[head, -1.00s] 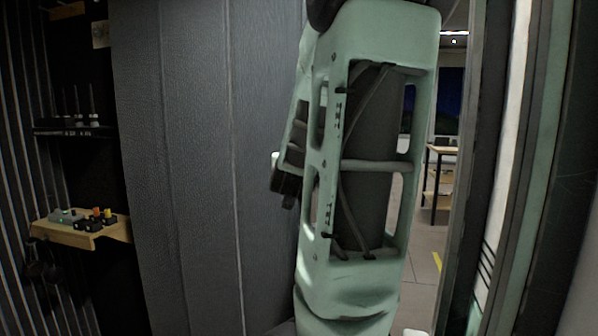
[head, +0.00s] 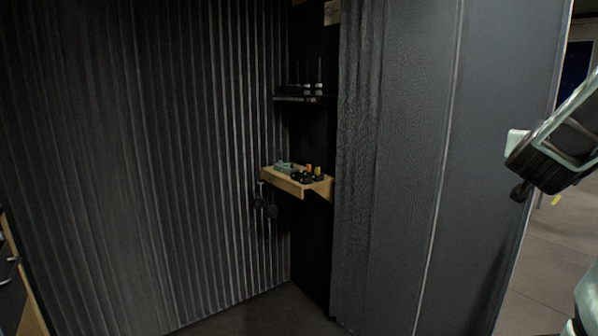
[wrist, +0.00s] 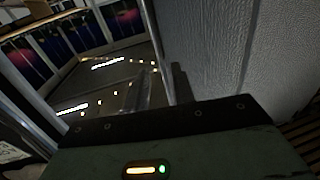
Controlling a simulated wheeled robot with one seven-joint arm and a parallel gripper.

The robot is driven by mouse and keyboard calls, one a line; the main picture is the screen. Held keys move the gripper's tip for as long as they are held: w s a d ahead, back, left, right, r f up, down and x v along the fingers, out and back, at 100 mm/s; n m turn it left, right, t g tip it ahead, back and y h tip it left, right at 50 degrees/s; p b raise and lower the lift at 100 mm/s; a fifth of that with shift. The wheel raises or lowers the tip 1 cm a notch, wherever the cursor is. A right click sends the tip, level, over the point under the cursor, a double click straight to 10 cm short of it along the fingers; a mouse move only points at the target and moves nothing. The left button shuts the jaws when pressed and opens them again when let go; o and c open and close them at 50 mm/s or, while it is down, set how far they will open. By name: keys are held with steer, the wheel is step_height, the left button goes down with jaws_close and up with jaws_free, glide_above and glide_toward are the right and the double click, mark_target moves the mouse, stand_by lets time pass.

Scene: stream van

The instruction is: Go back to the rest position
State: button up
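The end of my arm with my gripper (head: 553,150) shows at the right edge of the head view, partly cut off. It is a dark and pale green part with a small white piece at its left. It hangs in front of the open doorway, beside the edge of the grey panel. Its fingers cannot be made out.
A wooden shelf (head: 298,183) with small devices juts from the corner. A dark shelf (head: 303,99) is above it. A ribbed dark wall (head: 150,170) stands left, a grey panel (head: 400,170) right of the shelves. Some floor (head: 262,312) is clear. The wrist view shows a tilted room with bright lights (wrist: 108,62).

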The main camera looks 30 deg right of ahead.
steer(key=w+a+f+n+t+y+p, duration=0.1)
steer(key=w+a+f+n+t+y, duration=0.2)
steer(key=w+a, duration=0.55)
steer(key=w+a+f+n+t+y+p, duration=0.2)
steer(key=w+a+n+t+y, duration=0.15)
steer(key=w+a+y, duration=0.45)
steer(key=w+a+f+n+g+y+p, duration=0.1)
steer(key=w+a+f+n+y, duration=0.15)
steer(key=a, duration=0.55)
steer(key=w+a+f+n+y+p, duration=0.1)
steer(key=w+a+f+n+y, duration=0.15)
steer(key=a, duration=0.55)
steer(key=s+a+f+n+g+y+p, duration=0.1)
steer(key=s+a+f+n+g+y, duration=0.15)
steer(key=a, duration=0.55)
steer(key=s+a+f+n+g+y+p, duration=0.1)
steer(key=s+a+n+g, duration=0.15)
steer(key=a, duration=0.55)
steer(key=s+a+f+n+g+p, duration=0.1)
steer(key=s+a+n+g, duration=0.1)
steer(key=s, duration=0.6)
steer(key=s+a+f+n+g+h+p, duration=0.1)
steer(key=s+a+n+g, duration=0.2)
steer(key=s+a, duration=0.3)
steer(key=shift+s+n, duration=0.45)
steer(key=shift+s, duration=0.45)
steer(key=shift+g+h, duration=0.25)
